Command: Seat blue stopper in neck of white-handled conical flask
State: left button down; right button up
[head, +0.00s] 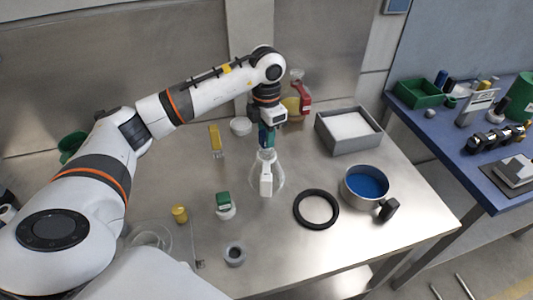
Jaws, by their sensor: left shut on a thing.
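The conical flask with a white handle (266,180) stands upright on the steel table, near its middle. Its body is clear glass and its neck points up. My left gripper (267,146) is directly above the flask neck, pointing down. It is shut on a small dark blue-green piece, which I take to be the blue stopper (265,134); the fingers hide part of it. The held piece is at or just over the neck; I cannot tell whether it touches. My right gripper is not in view.
A black ring (316,209), a pan with blue contents (366,185) and a grey tray (349,144) lie right of the flask. A red-handled vessel (302,96) stands behind.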

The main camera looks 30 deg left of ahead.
pick_arm(q)
jog(key=shift+f, duration=0.3)
dwell(0.5)
jog(key=c, duration=1.4)
grip_release()
jog(key=shift+o, duration=0.3)
jog(key=o, duration=0.5)
jog(key=shift+r, duration=0.35)
notch_tip(320, 180, up, 11)
jog(key=shift+r+b, duration=0.15)
jog(key=shift+b, duration=0.65)
